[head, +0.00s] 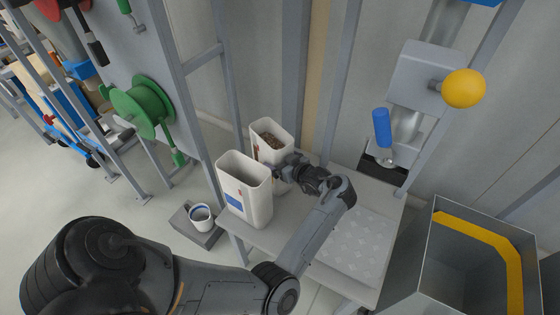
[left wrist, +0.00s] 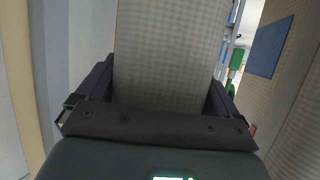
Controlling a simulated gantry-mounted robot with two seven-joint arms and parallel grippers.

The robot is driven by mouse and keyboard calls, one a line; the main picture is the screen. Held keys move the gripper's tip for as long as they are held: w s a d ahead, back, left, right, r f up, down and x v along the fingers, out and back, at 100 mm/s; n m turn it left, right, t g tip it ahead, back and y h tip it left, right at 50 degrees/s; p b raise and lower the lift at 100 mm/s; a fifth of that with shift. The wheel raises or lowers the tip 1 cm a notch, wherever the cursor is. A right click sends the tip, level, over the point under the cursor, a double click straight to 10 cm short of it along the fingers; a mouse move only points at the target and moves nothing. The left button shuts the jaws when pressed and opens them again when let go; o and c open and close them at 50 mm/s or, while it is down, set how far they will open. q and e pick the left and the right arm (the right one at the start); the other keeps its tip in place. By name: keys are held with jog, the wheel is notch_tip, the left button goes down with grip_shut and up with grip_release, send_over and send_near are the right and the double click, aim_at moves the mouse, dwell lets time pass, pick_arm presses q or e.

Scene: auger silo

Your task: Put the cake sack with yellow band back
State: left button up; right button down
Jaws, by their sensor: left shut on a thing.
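Two open-topped off-white sacks stand side by side on the left of a grey bench. The rear sack (head: 262,153) holds brown pellets. My left gripper (head: 279,168) is shut on the rear sack from its right side; in the left wrist view the sack's woven wall (left wrist: 168,60) fills the space between the fingers. The front sack (head: 257,205) carries a blue patch and looks empty; it also shows at the right of the left wrist view (left wrist: 290,100). No yellow band shows on either sack; the rear sack's lower part is hidden. My right gripper is out of view.
The bench (head: 240,236) has a pale dimpled mat (head: 358,245) on its right. A chute with a blue handle (head: 381,128) and yellow ball (head: 463,88) stands behind. A metal bin with yellow band (head: 435,262) is at right, a mug (head: 201,218) at left.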

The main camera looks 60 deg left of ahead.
pick_arm(q)
jog(key=shift+w+a+r, duration=0.1)
jog(key=shift+w, duration=0.05)
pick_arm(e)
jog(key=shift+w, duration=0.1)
pick_arm(q)
jog(key=o, duration=1.7)
jog(key=shift+f, duration=0.2)
jog(key=shift+r, duration=0.2)
